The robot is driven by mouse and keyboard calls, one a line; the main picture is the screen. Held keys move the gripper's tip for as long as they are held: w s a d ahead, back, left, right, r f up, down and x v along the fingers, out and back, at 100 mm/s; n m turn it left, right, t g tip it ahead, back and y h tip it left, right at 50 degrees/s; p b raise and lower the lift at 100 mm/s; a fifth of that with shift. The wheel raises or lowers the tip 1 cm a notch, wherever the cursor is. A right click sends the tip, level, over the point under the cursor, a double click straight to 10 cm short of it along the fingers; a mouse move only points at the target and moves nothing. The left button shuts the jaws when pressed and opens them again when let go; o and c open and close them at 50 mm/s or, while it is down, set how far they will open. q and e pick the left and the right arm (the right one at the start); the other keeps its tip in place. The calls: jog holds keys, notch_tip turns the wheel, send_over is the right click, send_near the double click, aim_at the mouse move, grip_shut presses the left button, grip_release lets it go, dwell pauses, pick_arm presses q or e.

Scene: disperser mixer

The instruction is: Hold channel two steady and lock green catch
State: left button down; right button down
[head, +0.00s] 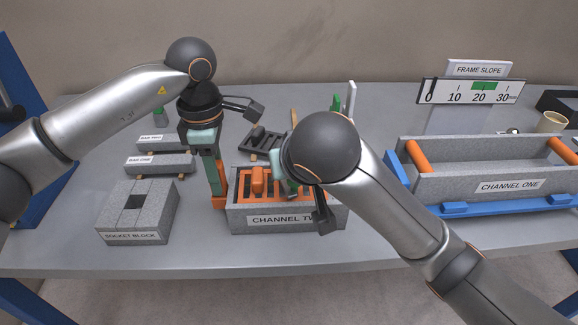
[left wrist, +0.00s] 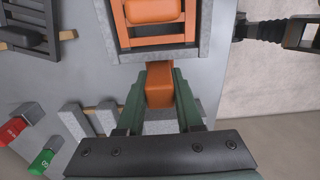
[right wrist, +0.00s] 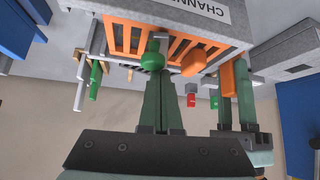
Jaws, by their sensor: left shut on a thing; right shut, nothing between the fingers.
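Channel two (head: 285,222) is a grey speckled trough with an orange slatted grate (head: 244,182), upright on the table. My left gripper (head: 218,190) is shut on an orange tab (left wrist: 160,85) at the trough's left end; the tab also shows in the head view (head: 219,203). The green catch (right wrist: 152,60) is a rounded green knob by a small grey piece at the grate, seen in the right wrist view. My right gripper (right wrist: 158,84) is shut and empty, its tips right at the knob; I cannot tell whether they touch. In the head view my right arm mostly hides this spot.
A socket block (head: 140,215) stands left of channel two, with grey labelled blocks (head: 160,163) behind. A dark rack (head: 262,141) lies behind the trough. Channel one (head: 500,180) rests on a blue frame (head: 505,207) at right, below a frame slope scale (head: 472,92).

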aim_at(284, 184)
jog(key=shift+f, duration=0.25)
jog(key=shift+w+a+r, duration=0.15)
jog(key=shift+w, duration=0.6)
jog(key=shift+w, duration=0.15)
jog(key=w+d, duration=0.1)
jog(key=w+d+r, duration=0.1)
jog(key=d, duration=0.1)
jog(key=shift+w, duration=0.25)
jog(key=s+a+r, duration=0.4)
jog(key=a+r, duration=0.1)
jog(key=r, duration=0.2)
jog(key=shift+s, duration=0.4)
